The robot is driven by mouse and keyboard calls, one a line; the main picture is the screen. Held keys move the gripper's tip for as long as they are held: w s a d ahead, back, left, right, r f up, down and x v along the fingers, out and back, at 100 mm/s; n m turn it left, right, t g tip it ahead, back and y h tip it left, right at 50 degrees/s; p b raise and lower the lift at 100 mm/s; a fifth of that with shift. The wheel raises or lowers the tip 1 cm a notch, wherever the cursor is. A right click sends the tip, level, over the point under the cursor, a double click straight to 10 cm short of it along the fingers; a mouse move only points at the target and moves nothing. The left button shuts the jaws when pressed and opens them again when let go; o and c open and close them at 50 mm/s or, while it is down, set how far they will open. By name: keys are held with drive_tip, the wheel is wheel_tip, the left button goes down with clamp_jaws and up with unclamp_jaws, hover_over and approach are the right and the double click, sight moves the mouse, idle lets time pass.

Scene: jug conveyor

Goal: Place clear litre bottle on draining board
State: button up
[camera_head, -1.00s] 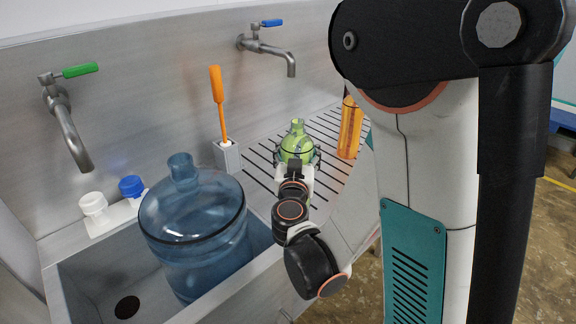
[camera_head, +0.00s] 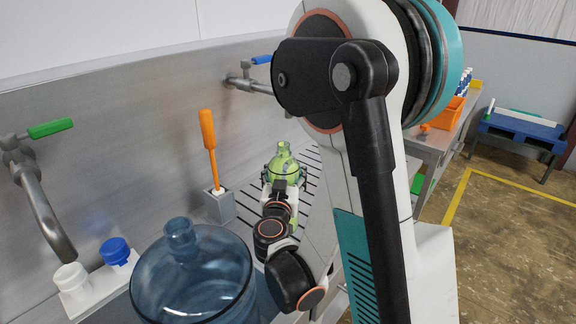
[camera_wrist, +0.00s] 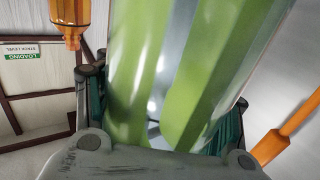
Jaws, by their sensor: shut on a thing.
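A see-through litre bottle (camera_head: 283,163), showing green, stands upright in my gripper (camera_head: 284,186) in the head view. My gripper is shut around its body from the near side, and its neck shows above the fingers. The bottle (camera_wrist: 190,60) fills the middle of the wrist view between my gripper's fingers (camera_wrist: 160,115). The slotted draining board (camera_head: 313,168) lies behind and around it. The bottle's base is hidden by my gripper and wrist, so I cannot tell whether it touches the board.
A large blue jug (camera_head: 195,280) is at the sink, left of my arm. An orange-handled brush (camera_head: 208,135) stands in a grey holder (camera_head: 220,207) left of the board. Taps (camera_head: 40,190) project from the back wall. An orange bottle (camera_wrist: 70,18) shows in the wrist view.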

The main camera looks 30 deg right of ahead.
drive_tip(key=w+d+f+b, duration=0.1)
drive_tip(key=w+d+f, duration=0.2)
drive_tip(key=w+d, duration=0.4)
drive_tip(key=shift+w+d+f+b, duration=0.15)
drive_tip(key=shift+w+f+b, duration=0.15)
drive_tip(key=shift+w, duration=1.15)
drive_tip(key=o, duration=1.2)
